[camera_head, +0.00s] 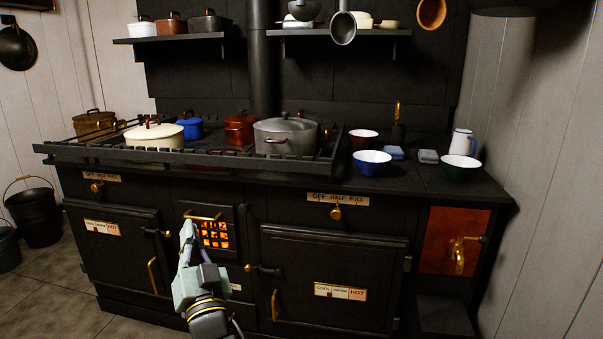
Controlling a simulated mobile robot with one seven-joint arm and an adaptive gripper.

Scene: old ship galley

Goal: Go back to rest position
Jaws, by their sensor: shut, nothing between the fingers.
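My gripper (187,238) is in the lower middle of the head view, pointing up and forward. It is shut and empty. Its fingertips overlap the left side of the small fire door (222,244) in the picture, just below that door's brass handle (203,216). I cannot tell whether they touch it. An orange glow shows through the door's grating. The black stove (130,180) fills the middle of the view.
Several pots, including a cream one (153,134) and a grey one (285,137), stand on the railed stovetop. Bowls, one of them blue (372,163), stand at the right. Buckets (36,215) stand on the left floor. Oven handles (275,305) jut forward. Floor at lower left is clear.

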